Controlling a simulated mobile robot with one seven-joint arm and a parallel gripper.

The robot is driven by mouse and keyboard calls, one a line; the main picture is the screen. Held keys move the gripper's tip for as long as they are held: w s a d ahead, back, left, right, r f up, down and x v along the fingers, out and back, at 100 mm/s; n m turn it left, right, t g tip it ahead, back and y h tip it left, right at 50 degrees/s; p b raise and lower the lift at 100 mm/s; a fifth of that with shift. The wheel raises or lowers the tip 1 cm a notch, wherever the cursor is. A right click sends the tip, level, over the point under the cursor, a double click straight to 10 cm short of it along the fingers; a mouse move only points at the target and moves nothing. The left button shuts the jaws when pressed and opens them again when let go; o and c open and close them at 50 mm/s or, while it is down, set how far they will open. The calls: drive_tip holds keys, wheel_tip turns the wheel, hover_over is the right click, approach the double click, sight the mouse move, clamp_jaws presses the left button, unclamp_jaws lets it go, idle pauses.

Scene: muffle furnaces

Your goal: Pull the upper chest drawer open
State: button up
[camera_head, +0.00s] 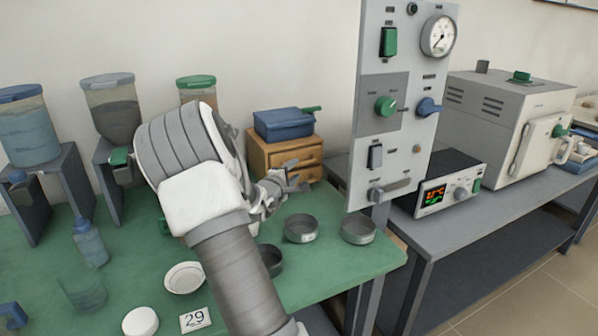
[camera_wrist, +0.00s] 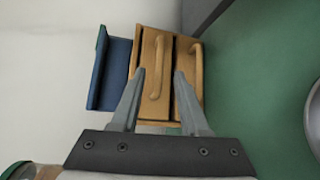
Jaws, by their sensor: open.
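The small wooden chest (camera_head: 258,158) stands at the back of the green table. In the wrist view it appears turned on its side, with the upper drawer (camera_wrist: 151,104) on the left and the lower drawer (camera_wrist: 184,97) on the right. The upper drawer has a curved wooden handle (camera_wrist: 158,62). My gripper (camera_wrist: 160,72) is open, with its fingers either side of that handle's line and nothing visibly held. In the head view my gripper (camera_head: 296,179) is in front of the chest and hides part of its front. I cannot tell whether the fingers touch the handle.
A blue box (camera_head: 284,124) sits on the chest. Grey round pans (camera_head: 301,229) stand on the table (camera_head: 345,262) in front and to the right. The grey control panel (camera_head: 385,150) rises to the right of the chest. Dispensers (camera_head: 112,110) stand at the left.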

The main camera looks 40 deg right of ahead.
sight(301, 164)
drive_tip(key=x, duration=0.4)
drive_tip(key=shift+w+d+b, duration=0.1)
drive_tip(key=shift+d+b, duration=0.2)
drive_tip(key=shift+b, duration=0.05)
clamp_jaws()
idle(1.2)
